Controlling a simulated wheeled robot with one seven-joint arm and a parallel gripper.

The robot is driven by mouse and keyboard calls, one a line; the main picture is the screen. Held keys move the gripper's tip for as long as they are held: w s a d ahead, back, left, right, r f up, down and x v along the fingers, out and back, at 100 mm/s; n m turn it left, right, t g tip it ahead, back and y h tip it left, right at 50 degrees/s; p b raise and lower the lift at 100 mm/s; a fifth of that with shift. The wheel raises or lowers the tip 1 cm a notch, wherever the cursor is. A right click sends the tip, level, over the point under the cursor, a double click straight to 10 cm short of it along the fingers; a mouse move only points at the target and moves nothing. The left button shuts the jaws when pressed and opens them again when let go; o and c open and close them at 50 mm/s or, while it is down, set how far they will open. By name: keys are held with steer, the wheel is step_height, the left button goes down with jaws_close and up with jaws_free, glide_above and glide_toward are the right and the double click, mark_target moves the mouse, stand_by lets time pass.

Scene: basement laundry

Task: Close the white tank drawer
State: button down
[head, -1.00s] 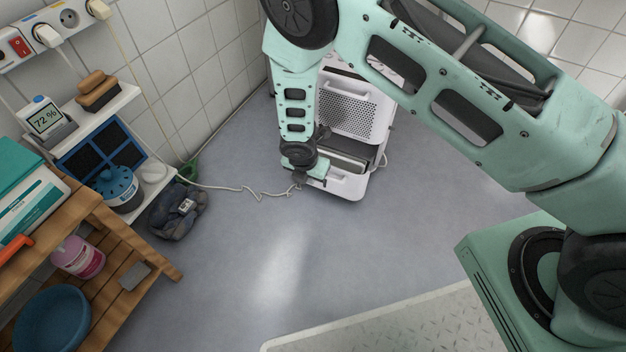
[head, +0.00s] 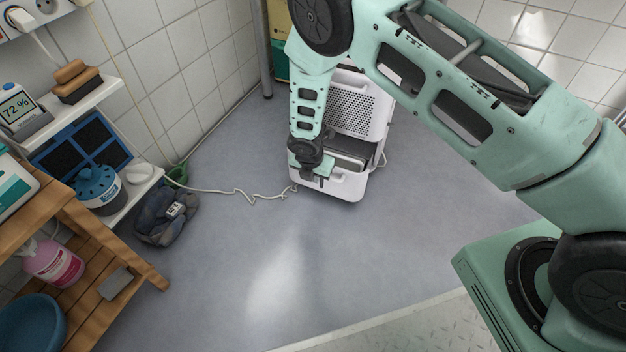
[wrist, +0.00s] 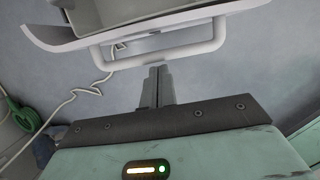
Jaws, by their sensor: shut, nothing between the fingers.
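The white tank drawer (head: 347,187) sticks out from the bottom of a white dehumidifier (head: 377,112), with its grey inside partly visible from above. In the wrist view, the drawer's front edge (wrist: 60,38) and its white loop handle (wrist: 185,55) cross the top. My gripper (head: 322,182) is low in front of the drawer, over its left part in the head view. In the wrist view my gripper's fingers (wrist: 157,72) are together and empty, with their tips close to the handle's bar. I cannot tell whether they touch it.
A white cord (head: 235,192) runs over the floor to the drawer's left. A dark bundle (head: 167,215) lies by the wooden shelf (head: 130,262) at left. A green hose piece (wrist: 22,117) shows in the wrist view. The floor in front of the drawer is clear.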

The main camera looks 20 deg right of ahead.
mark_target(329, 153)
steer(key=w+d+p, duration=0.1)
steer(key=w+d, duration=0.1)
steer(key=w, duration=0.1)
steer(key=w+d+p, duration=0.1)
steer(key=w+d, duration=0.2)
steer(key=w+d+p, duration=0.1)
steer(key=w+d, duration=0.1)
steer(key=shift+w+d, duration=0.2)
steer(key=shift+w, duration=0.2)
